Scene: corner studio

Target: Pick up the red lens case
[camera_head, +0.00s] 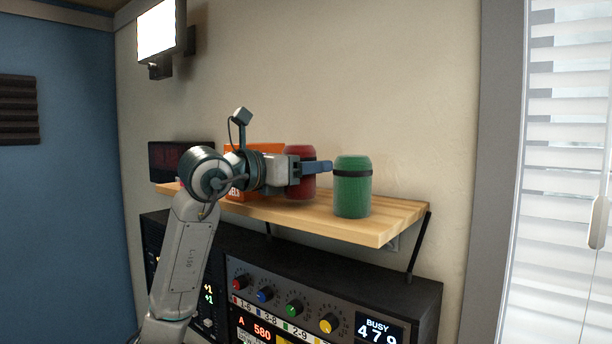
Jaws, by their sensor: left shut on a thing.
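The red lens case (301,187) is a ribbed cylinder with a dark band, upright at the wooden shelf (375,226). My left gripper (318,167) reaches in from the left across its upper part and is shut on it. The wrist and fingers hide part of the case's left side and middle. I cannot tell whether its base touches the shelf. My right gripper is not in view.
A similar green case (352,197) stands close on the right. An orange box (271,148) and a dark display (168,160) are on the left, partly behind my arm. Below is a rack unit with knobs (292,308).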

